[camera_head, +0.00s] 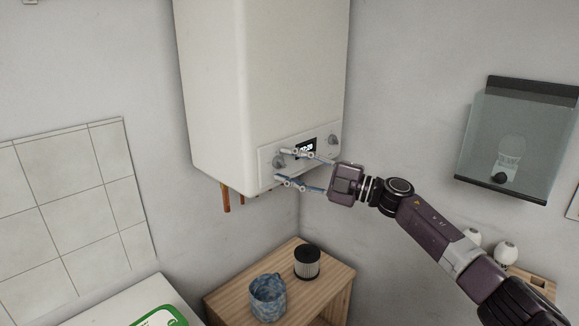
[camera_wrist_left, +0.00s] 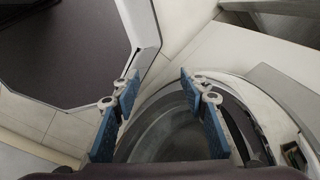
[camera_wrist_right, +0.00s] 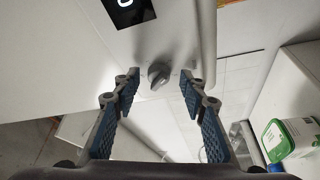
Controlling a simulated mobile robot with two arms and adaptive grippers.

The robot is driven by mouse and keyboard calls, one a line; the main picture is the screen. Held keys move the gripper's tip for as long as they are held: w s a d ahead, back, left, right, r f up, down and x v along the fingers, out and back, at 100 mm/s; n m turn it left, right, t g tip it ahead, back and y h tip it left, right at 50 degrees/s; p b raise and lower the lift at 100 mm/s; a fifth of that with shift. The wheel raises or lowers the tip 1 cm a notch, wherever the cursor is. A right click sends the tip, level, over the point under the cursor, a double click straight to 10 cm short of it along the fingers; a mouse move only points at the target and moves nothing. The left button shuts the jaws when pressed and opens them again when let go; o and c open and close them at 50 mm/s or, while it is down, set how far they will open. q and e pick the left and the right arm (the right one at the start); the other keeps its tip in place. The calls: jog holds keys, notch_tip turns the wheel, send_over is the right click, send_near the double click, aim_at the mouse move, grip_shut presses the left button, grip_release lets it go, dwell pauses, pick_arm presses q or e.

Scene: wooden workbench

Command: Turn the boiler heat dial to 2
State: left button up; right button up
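The white boiler (camera_head: 275,75) hangs on the wall in the corner, with a front panel holding a small dark display (camera_head: 306,148) and two grey dials. The left dial (camera_head: 279,161) is near my right gripper (camera_head: 281,165), and the right dial (camera_head: 334,140) is apart from it. In the right wrist view, a grey dial (camera_wrist_right: 159,74) lies between the open fingertips, with gaps on both sides. Dial markings are not readable. My left gripper (camera_wrist_left: 159,80) is open and empty in its wrist view and is outside the head view.
A wooden stand (camera_head: 335,288) below holds a blue patterned pot (camera_head: 267,298) and a black-and-white cylinder (camera_head: 307,262). A glass-fronted wall cabinet (camera_head: 520,135) is at right. In the left wrist view, a round appliance opening (camera_wrist_left: 160,125) lies below the fingers.

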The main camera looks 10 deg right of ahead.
jog(key=shift+d, duration=0.1)
jog(key=v, duration=1.2)
jog(key=shift+f, duration=0.1)
